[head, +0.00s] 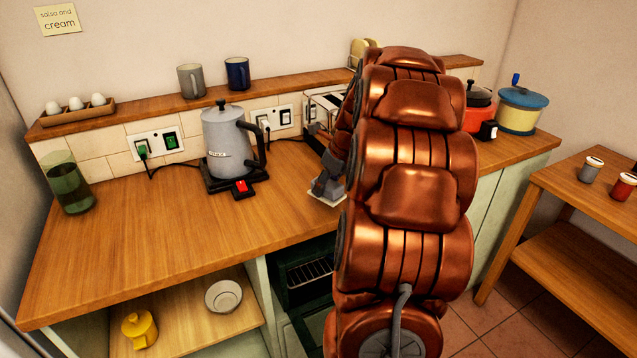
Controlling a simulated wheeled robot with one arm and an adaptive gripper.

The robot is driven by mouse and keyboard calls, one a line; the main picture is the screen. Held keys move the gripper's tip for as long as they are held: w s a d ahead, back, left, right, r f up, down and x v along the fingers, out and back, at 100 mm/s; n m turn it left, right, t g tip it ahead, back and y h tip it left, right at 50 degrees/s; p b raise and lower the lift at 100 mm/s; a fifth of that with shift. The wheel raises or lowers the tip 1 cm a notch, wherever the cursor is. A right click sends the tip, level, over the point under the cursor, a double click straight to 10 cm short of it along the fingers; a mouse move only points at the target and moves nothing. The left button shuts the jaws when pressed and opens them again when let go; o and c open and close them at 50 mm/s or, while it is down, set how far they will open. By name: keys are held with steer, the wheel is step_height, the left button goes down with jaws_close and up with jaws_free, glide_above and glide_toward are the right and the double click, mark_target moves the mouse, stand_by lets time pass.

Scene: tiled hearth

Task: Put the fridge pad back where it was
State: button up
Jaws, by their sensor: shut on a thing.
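My gripper (327,185) is low over the wooden counter, right of the kettle and in front of the toaster. It is shut on a small pale flat thing, which looks like the fridge pad (322,199). Only the pad's pale edge shows under the fingers, and I cannot tell whether it touches the counter. My copper arm hides the counter to the right of the gripper. A yellow note (57,20) reading "salsa and cream" is on the wall at the upper left.
A grey kettle (228,142) stands on its base beside a red-lit switch. A toaster (324,104) is behind my gripper. A green glass (66,183) stands at the left. Pots (521,108) are at the right. The front left counter (160,240) is clear.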

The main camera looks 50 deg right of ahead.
steer(key=shift+w+d+f+p, duration=0.1)
steer(key=shift+w+d, duration=0.25)
steer(key=shift+w, duration=0.45)
steer(key=shift+w+d+f+p, duration=0.15)
steer(key=shift+w+d, duration=0.25)
steer(key=shift+w, duration=0.4)
steer(key=shift+w+d+r+p, duration=0.1)
steer(key=shift+w+d, duration=0.25)
steer(key=shift+w, duration=0.45)
steer(key=shift+w+f, duration=0.1)
steer(key=shift+f, duration=0.15)
steer(key=shift+f+p, duration=0.35)
steer(key=shift+f, duration=1.25)
steer(key=o, duration=1.1)
steer(key=shift+f, duration=0.15)
steer(key=b+v, duration=0.1)
steer(key=v, duration=1.1)
steer(key=shift+d, duration=0.1)
